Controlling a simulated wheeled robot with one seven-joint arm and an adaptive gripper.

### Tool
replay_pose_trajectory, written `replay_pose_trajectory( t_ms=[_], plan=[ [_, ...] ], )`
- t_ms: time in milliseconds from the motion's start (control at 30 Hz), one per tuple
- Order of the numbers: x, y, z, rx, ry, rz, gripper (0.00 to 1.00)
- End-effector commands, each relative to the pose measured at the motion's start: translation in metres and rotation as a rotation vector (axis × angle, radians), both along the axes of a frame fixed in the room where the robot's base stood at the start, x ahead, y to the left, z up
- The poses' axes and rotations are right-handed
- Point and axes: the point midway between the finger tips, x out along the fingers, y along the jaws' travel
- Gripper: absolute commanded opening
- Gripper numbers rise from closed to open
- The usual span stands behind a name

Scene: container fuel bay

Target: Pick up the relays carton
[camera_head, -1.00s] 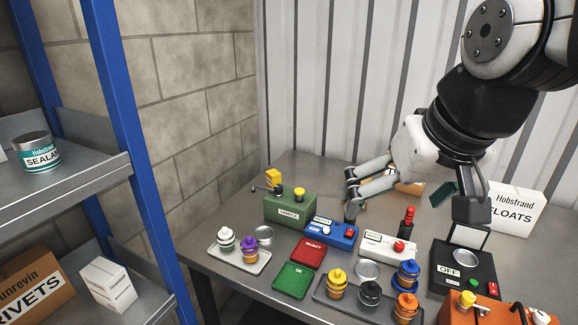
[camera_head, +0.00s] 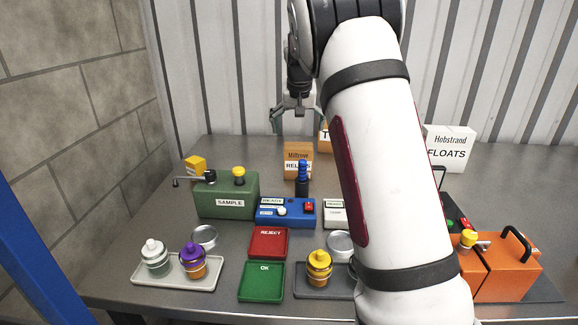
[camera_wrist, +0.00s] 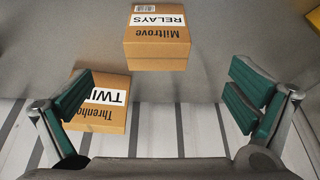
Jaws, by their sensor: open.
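The relays carton (camera_head: 298,152) is a small brown box with a white label. It stands at the back of the bench, behind a dark post with a blue top. In the wrist view the relays carton (camera_wrist: 158,43) shows upside down at the top, just right of the middle, beyond the fingertips. My gripper (camera_head: 297,128) is open and empty, above and a little behind the carton in the head view. In the wrist view its green-padded fingers (camera_wrist: 162,92) are spread wide, with nothing between the pads touching them.
A second brown carton (camera_wrist: 103,117), lettered "TWIN", stands close to the relays carton, near the left finger. A white floats carton (camera_head: 452,148) is at the right. A green sample box (camera_head: 226,208) and blue device (camera_head: 287,213) stand in front. Corrugated wall is behind.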

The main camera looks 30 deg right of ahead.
Motion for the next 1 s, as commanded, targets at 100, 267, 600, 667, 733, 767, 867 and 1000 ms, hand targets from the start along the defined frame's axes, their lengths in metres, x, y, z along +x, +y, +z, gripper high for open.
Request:
replay_pose_trajectory(
  t_ms=[100,267,600,667,733,767,867,1000],
  plan=[
    [0.008,-0.007,-0.013,-0.007,0.004,-0.008,1.00],
    [0.016,-0.013,-0.037,-0.006,0.007,-0.010,1.00],
    [0.033,-0.023,-0.084,-0.006,0.004,-0.007,1.00],
    [0.034,-0.023,-0.087,-0.006,0.003,-0.007,1.00],
    [0.035,-0.024,-0.090,-0.006,0.004,-0.007,1.00],
    [0.035,-0.024,-0.092,-0.005,0.004,-0.007,1.00],
    [0.038,-0.027,-0.104,-0.007,0.005,-0.008,1.00],
    [0.044,-0.031,-0.124,-0.006,0.005,-0.008,1.00]
  ],
)
